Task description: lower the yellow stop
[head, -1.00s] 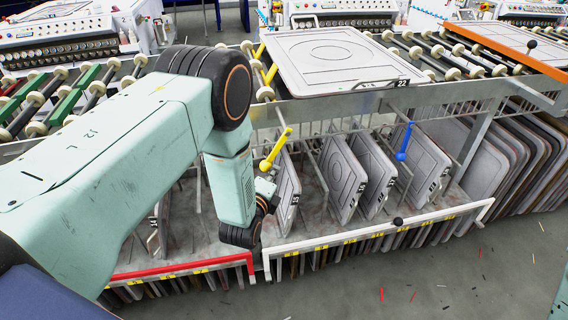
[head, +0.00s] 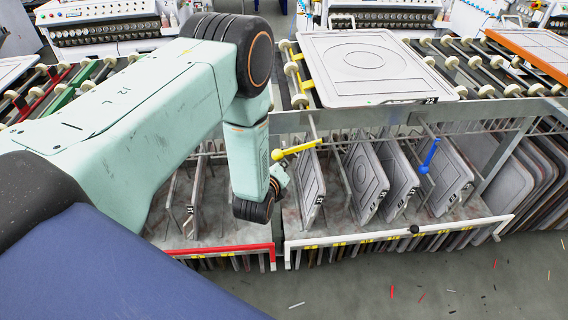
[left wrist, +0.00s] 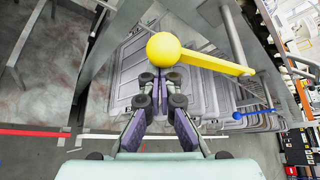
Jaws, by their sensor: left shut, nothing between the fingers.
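The yellow stop (head: 298,148) is a lever with a round ball end, on the front of the rack below the roller table. In the head view it points left, nearly level, its ball slightly lower than its other end. My left gripper (head: 280,177) is just below the ball, partly hidden by my wrist. In the left wrist view the yellow ball (left wrist: 163,49) is large, just beyond the fingertips of my left gripper (left wrist: 161,77). The fingers are together with nothing between them. I cannot tell whether they touch the ball. My right gripper is not in view.
A similar blue lever (head: 429,156) hangs steeply to the right. Grey panels (head: 365,175) stand in the rack below. A red rail (head: 225,249) and a white rail (head: 340,239) run along the front. A large panel (head: 330,92) lies on the rollers above.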

